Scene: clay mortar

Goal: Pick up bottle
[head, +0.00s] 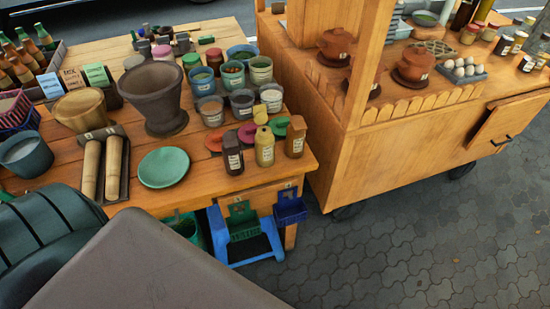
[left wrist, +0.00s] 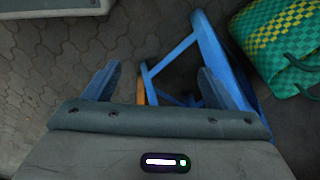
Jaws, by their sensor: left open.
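Three small labelled bottles stand upright together at the table's front right corner in the head view: a dark brown bottle (head: 232,160), a yellow bottle (head: 264,150) and an orange-brown bottle (head: 295,140). Several green-necked bottles (head: 28,42) stand in a crate at the far left. Which bottle the task means, I cannot tell. My left gripper (left wrist: 160,70) is open and empty in the left wrist view, with its fingers wide apart above the paved ground. No bottle shows in that view. My right gripper is not in view.
A clay mortar (head: 152,105), a green plate (head: 163,167) and two rolling-pin-like cylinders (head: 91,168) crowd the wooden table. A blue stool (left wrist: 185,45) and a green-yellow woven bag (left wrist: 285,40) are below my left gripper. A wooden cart (head: 400,150) stands to the right.

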